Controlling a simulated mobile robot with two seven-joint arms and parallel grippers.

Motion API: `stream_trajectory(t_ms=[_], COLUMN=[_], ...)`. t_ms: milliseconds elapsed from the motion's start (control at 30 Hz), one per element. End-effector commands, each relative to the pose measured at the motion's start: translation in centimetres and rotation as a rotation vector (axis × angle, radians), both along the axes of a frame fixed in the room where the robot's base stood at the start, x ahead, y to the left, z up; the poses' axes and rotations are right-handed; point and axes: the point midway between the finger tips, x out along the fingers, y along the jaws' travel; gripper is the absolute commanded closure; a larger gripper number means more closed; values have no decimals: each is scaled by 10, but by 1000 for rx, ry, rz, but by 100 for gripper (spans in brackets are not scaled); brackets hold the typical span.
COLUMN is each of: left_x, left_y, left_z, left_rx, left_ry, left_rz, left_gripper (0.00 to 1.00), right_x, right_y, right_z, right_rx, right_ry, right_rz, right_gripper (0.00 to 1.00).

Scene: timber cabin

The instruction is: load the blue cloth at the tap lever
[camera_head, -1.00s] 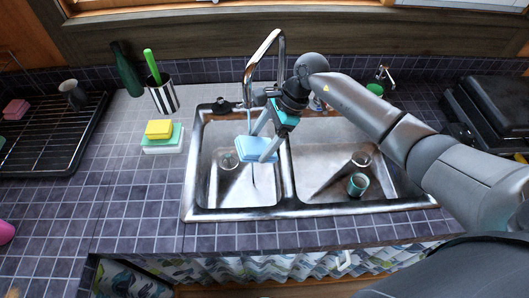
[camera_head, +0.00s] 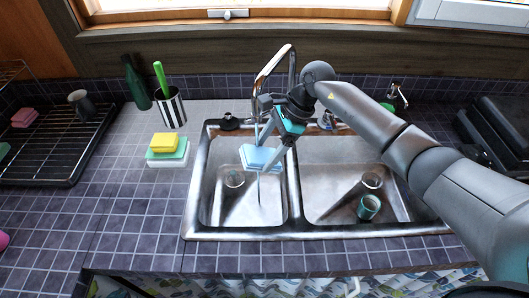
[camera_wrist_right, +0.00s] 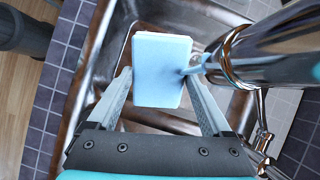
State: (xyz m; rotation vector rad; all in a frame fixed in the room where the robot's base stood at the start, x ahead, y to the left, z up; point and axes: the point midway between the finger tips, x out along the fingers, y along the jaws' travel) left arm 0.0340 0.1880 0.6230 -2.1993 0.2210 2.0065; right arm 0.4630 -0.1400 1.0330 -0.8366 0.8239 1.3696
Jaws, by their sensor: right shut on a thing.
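The blue cloth (camera_head: 257,156), a light blue folded block, is held over the left sink basin below the tap (camera_head: 291,68). My right gripper (camera_head: 264,158) is shut on it; in the right wrist view the cloth (camera_wrist_right: 161,70) sits between the two fingers. There a thin blue stream runs from the tap spout (camera_wrist_right: 240,60) to the cloth's right side. A thin streak also shows below the cloth in the head view. The tap's base is partly hidden behind my gripper, and I cannot clearly make out its lever. My left gripper is not in view.
A yellow sponge (camera_head: 164,142) lies on a green and white stack left of the sink (camera_head: 193,205). A striped cup (camera_head: 172,108), a green bottle (camera_head: 135,82) and a dish rack (camera_head: 62,172) stand further left. A teal cup (camera_head: 368,207) is in the right basin.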

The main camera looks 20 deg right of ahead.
Motion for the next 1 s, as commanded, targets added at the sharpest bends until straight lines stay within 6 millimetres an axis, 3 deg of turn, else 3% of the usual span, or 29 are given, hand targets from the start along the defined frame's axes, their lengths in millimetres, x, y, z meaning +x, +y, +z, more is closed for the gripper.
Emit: stream_trajectory(t_ms=[1000], left_x=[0], left_y=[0], left_z=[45], left_rx=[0], left_ry=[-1], left_rz=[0], left_gripper=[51], right_x=[-76], right_y=[2], right_z=[1], right_rx=[-1], right_ry=[1], right_rz=[0], right_gripper=[61])
